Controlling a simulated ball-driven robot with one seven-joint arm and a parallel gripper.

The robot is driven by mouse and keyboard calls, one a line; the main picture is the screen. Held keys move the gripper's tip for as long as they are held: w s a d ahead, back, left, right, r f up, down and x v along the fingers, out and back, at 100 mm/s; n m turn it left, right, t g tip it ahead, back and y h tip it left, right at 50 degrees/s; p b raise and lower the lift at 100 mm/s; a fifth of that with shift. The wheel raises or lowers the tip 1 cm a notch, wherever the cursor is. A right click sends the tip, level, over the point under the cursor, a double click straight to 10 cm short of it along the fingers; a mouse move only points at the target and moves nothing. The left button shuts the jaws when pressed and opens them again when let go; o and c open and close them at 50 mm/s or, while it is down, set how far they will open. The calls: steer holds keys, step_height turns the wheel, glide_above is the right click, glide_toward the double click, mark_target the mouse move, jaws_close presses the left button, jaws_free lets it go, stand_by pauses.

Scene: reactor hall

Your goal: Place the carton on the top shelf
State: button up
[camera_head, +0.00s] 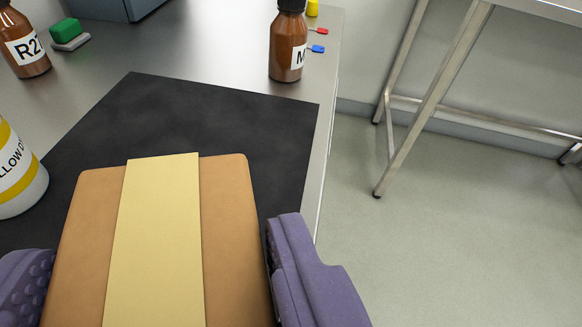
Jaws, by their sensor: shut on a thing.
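The carton (228,235) is a tan brown box with a pale yellow band down its middle. It fills the lower left of the view. My gripper (165,270) has its purple padded fingers on both sides of the carton, shut on it. The left finger is partly cut off by the frame edge. The carton is in front of a black mat (220,115) on the metal bench; I cannot tell whether it touches the mat. The carton's near end is out of the frame. No top shelf is recognisable in this view.
Brown bottles (287,45) (24,45) and a white-and-yellow bottle (15,175) stand on the bench (190,50). A green-topped block (68,32) and small red and blue items (317,48) lie there too. Open floor (450,230) and a metal-legged table (430,100) are right.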

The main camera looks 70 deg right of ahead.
mark_target(132, 200)
steer(key=shift+s+d+r, duration=0.1)
steer(key=shift+s+d, duration=0.1)
steer(key=w+b, duration=0.1)
steer(key=b, duration=0.1)
steer(key=w+d+f+b, duration=0.1)
steer(key=w+b, duration=0.1)
steer(key=b, duration=0.1)
steer(key=w+d+b, duration=0.1)
steer(key=b, duration=0.2)
steer(key=shift+w+f, duration=0.25)
steer(key=shift+f, duration=0.1)
steer(key=shift+w+d+b, duration=0.15)
steer(key=shift+w+b, duration=0.2)
steer(key=shift+b, duration=0.8)
steer(key=shift+w+d+f+b, duration=0.55)
steer(key=shift+w+d, duration=0.15)
steer(key=shift+w, duration=0.85)
steer(key=shift+w+d+f+b, duration=0.45)
steer(key=shift+w+d+f, duration=0.25)
steer(key=shift+w, duration=0.9)
steer(key=shift+w+d+f+b, duration=0.5)
steer(key=shift+w+d, duration=0.25)
steer(key=shift+w, duration=0.8)
steer(key=o, duration=1.1)
steer(key=shift+o, duration=0.2)
